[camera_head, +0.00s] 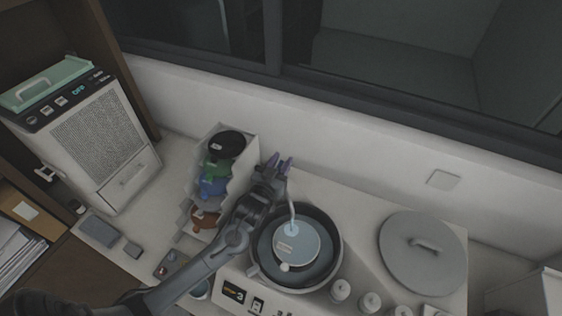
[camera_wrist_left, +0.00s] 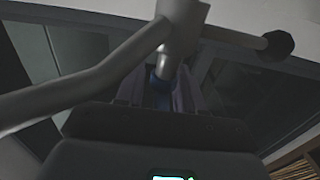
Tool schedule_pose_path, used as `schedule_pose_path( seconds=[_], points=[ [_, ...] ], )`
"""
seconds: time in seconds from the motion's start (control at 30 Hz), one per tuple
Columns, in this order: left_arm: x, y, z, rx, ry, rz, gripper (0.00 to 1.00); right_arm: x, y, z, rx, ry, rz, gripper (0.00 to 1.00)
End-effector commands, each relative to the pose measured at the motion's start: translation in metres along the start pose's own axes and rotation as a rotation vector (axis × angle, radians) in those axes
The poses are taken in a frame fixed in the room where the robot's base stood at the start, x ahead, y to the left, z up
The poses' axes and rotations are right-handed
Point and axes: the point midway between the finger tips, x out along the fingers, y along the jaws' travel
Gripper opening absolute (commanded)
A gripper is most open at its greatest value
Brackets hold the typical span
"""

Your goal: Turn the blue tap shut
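In the head view my left gripper (camera_head: 279,163) is at the back of the bench, between the rack and the wall side of the round basin. Its two purple fingertips stand apart. In the left wrist view a blue part (camera_wrist_left: 158,88), which looks like the blue tap, lies between the fingers (camera_wrist_left: 158,98), below a grey metal pipe (camera_wrist_left: 180,25). I cannot tell if the fingers touch it. In the head view a thin pale spout (camera_head: 291,210) runs from beside the gripper to the basin; the tap is hidden there. My right gripper is not in view.
A rack (camera_head: 233,160) with black, green, blue and red-brown items stands left of the gripper. The round basin (camera_head: 335,244) and a grey lid (camera_head: 424,270) lie to the right. A white box unit (camera_head: 103,145) stands far left. The wall rises close behind.

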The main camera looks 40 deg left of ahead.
Motion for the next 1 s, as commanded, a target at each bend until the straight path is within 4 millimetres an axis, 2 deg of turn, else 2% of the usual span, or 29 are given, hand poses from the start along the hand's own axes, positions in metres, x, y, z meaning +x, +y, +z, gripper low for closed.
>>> schedule_pose_path(
  seconds=[0.17,0.43,0.77,1.0],
  points=[
    [0.0000,0.0001,0.0000,0.000,0.000,0.000,0.37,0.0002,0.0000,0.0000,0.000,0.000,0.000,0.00],
    [-0.0002,0.0001,0.0003,0.000,0.000,0.000,0.00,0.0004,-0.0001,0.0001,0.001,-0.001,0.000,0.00],
    [-0.0004,0.0003,0.0012,0.002,-0.003,0.033,0.00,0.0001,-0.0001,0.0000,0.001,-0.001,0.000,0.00],
    [-0.0003,0.0010,0.0021,0.005,-0.005,0.157,0.00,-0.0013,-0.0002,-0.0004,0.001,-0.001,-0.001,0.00]
  ],
)
